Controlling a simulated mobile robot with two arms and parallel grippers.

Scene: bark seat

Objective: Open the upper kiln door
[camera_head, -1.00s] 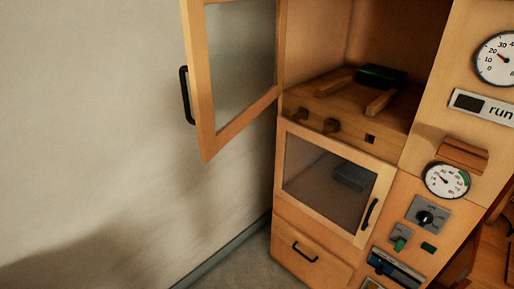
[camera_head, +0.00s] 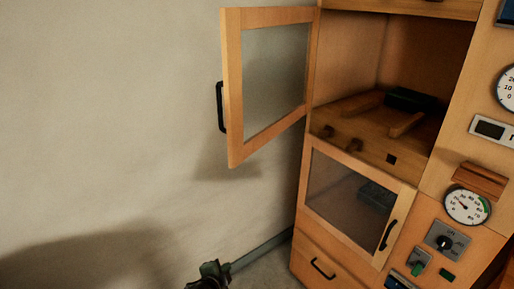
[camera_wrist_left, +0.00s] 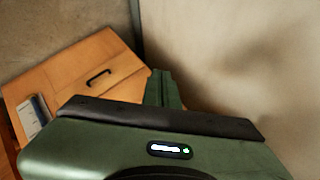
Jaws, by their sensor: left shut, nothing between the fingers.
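The upper kiln door (camera_head: 235,95), a wooden frame with a glass pane, stands wide open, swung out to the left of the kiln in the head view. Its black handle (camera_head: 220,107) is on the free edge. The opened upper chamber (camera_head: 425,60) shows a dark green block on wooden rails. My left gripper (camera_head: 210,273) is at the bottom edge of the head view, well below the door and apart from it. In the left wrist view its fingers (camera_wrist_left: 161,88) are shut and empty. My right gripper is not in view.
The lower glass door (camera_head: 350,195) with its black handle is shut, above a shut drawer (camera_head: 325,262). Gauges and a knob (camera_head: 444,242) are on the panel at right. A plain wall (camera_head: 110,120) fills the left side. The left wrist view shows a drawer front (camera_wrist_left: 80,80).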

